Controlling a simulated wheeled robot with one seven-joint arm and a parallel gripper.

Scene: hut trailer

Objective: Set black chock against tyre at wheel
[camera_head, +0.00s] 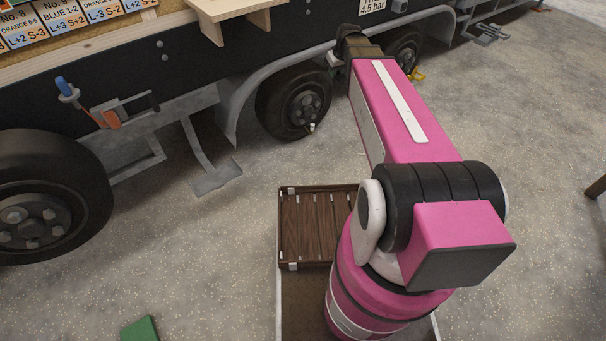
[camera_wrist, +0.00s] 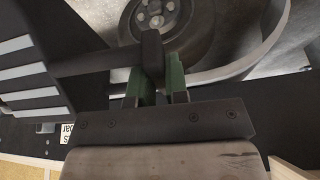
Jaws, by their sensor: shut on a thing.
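My gripper (camera_wrist: 155,85) has green fingers shut on the dark handle of the black chock (camera_wrist: 30,85). The chock is a dark wedge-like body with pale stripes, at the left of the wrist view. A tyre (camera_wrist: 197,40) with a grey bolted hub shows at the top of that view, beyond the fingers. I cannot tell whether chock and tyre touch. In the head view my arm hides gripper and chock. That view shows a near-left tyre (camera_head: 85,180), a middle tyre (camera_head: 268,108) and a far tyre (camera_head: 415,45) partly behind my arm.
The dark trailer side (camera_head: 205,55) runs along the back, with a wooden shelf (camera_head: 225,12) sticking out. A metal step (camera_head: 217,178) hangs low beside the middle wheel. A yellow item (camera_head: 418,74) lies by the far wheel. A green block (camera_head: 140,329) lies on the floor. Open floor is at right.

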